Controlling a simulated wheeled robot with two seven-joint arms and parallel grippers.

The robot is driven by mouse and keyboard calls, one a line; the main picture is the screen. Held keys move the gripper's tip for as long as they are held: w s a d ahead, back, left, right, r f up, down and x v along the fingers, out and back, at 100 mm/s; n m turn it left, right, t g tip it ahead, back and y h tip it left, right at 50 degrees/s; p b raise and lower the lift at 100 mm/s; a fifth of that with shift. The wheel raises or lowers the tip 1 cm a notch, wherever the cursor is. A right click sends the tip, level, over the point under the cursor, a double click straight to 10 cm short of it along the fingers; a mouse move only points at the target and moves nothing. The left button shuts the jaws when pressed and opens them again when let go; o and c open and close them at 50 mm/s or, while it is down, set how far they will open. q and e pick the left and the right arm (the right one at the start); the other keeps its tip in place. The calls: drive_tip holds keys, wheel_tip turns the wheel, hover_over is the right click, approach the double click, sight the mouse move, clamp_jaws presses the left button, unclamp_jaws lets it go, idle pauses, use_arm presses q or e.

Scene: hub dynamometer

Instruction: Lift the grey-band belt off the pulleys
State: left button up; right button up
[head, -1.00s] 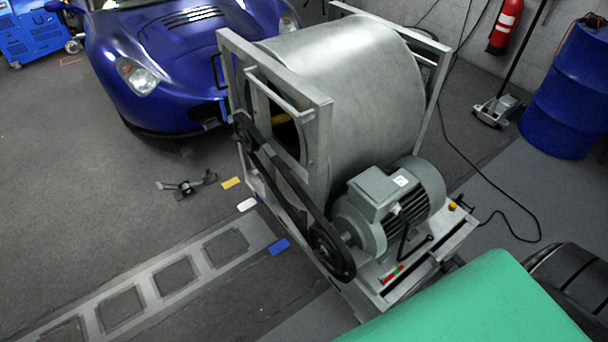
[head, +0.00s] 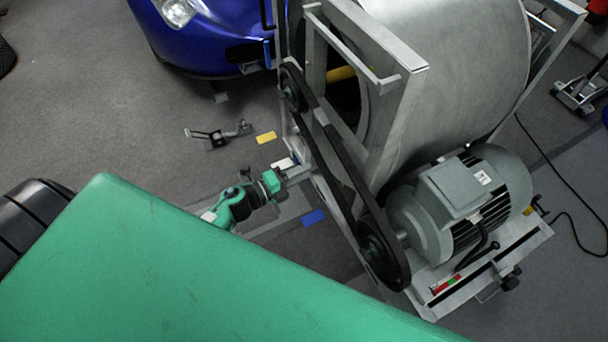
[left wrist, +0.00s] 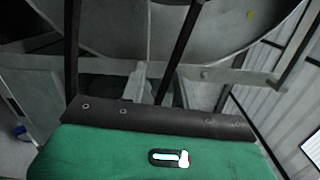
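The belt (head: 336,150) is a black loop running from a small upper pulley (head: 291,88) to the lower motor pulley (head: 381,250). It sits around both, on the left face of the metal frame. I cannot make out a grey band on it. My left gripper (head: 294,172) points at the belt from the left, just short of its left strand. In the left wrist view, dark belt strands (left wrist: 181,45) rise past the gripper. Its pale fingertips (left wrist: 150,84) lie between the strands, and their gap is unclear. My right gripper is out of view.
The grey motor (head: 455,205) sits right of the lower pulley, on a base with a black lever (head: 478,252). A large steel drum (head: 450,70) fills the frame. A yellow block (head: 266,137), a blue block (head: 313,218) and a black bracket (head: 217,136) lie on the floor.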

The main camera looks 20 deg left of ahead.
sight(343, 152)
use_arm(q)
drive_tip(key=shift+w+d+r+m+h, duration=0.2)
drive_tip(key=shift+w+d+r+m, duration=0.2)
drive_tip(key=shift+w+d, duration=1.05)
drive_tip(key=shift+w+d+r+m+h, duration=0.2)
drive_tip(key=shift+w+d+r+m, duration=0.25)
drive_tip(key=shift+w+d, duration=1.05)
drive_tip(key=shift+w+d+r+m+h, duration=0.25)
drive_tip(key=shift+w+d+r, duration=0.3)
drive_tip(key=shift+w+d, duration=0.9)
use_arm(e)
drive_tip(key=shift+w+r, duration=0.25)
use_arm(q)
drive_tip(key=shift+w+a, duration=0.15)
drive_tip(key=shift+w, duration=0.05)
clamp_jaws()
drive_tip(key=shift+a+r, duration=0.1)
drive_tip(key=shift+r, duration=0.05)
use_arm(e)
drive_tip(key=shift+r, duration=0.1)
use_arm(q)
drive_tip(key=shift+w+a+r, duration=0.2)
drive_tip(key=shift+w+a, duration=0.05)
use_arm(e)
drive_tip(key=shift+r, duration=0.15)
